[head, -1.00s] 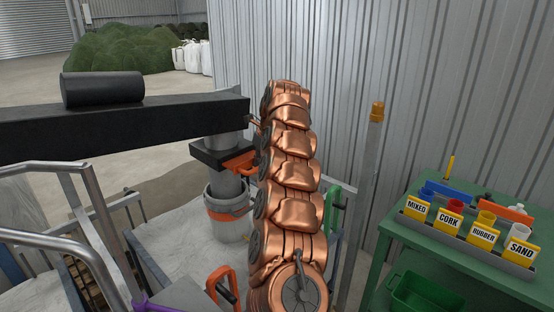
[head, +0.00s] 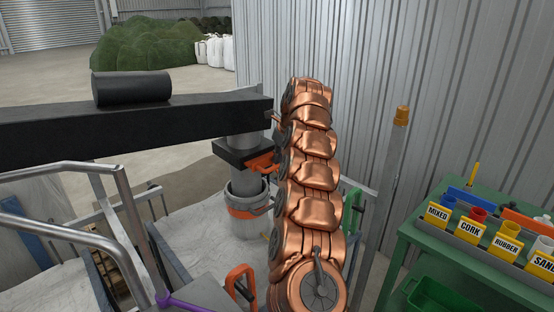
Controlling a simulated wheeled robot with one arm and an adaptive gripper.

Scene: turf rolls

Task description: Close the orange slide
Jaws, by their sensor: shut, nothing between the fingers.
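The orange slide (head: 262,163) shows as an orange handle sticking out of a black block (head: 238,151) on a grey vertical pipe. The pipe hangs under the end of a black beam. My copper arm rises through the middle of the view, and its far end is just right of the beam end. The right end of the orange handle is close to my arm or partly behind it in the picture. I cannot tell how far out the slide stands. My gripper is hidden behind my arm, so I cannot see whether it touches the slide.
A grey bucket with an orange band (head: 248,211) stands below the pipe. A metal railing (head: 100,170) is at left, and an orange handle (head: 240,285) is at the bottom. A post (head: 393,180) and a green table (head: 440,265) with labelled cups are at right.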

